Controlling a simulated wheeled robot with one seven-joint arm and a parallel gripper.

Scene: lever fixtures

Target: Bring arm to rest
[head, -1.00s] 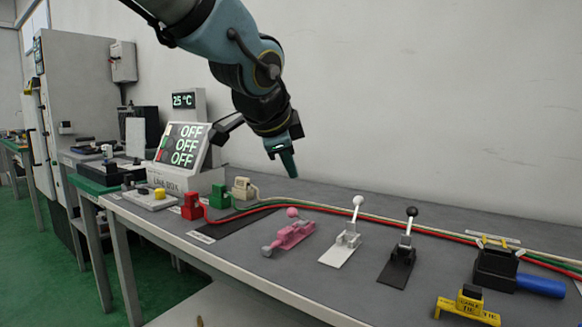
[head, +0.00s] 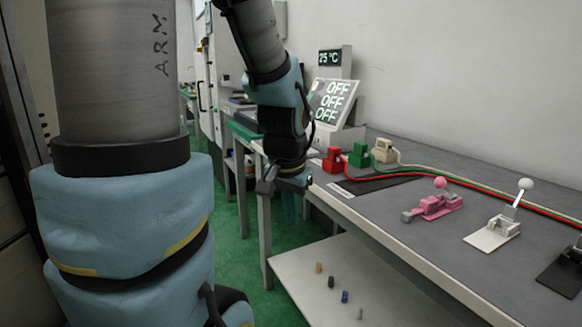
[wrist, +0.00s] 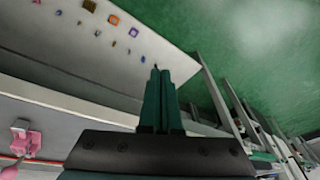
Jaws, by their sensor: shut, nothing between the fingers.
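My gripper (wrist: 158,100) shows in the wrist view with its two green fingers together and nothing between them. In the head view my gripper (head: 290,181) hangs at the end of my arm, in front of the table's near left edge and apart from it. My arm's large blue and grey links fill the left of the head view. Nothing is held.
The grey table (head: 400,240) carries a pink lever (head: 435,207), a white lever (head: 497,232), and red (head: 333,160), green (head: 359,155) and cream (head: 383,150) plug blocks. A lower shelf (head: 330,270) holds several small items. Green floor lies left of the table.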

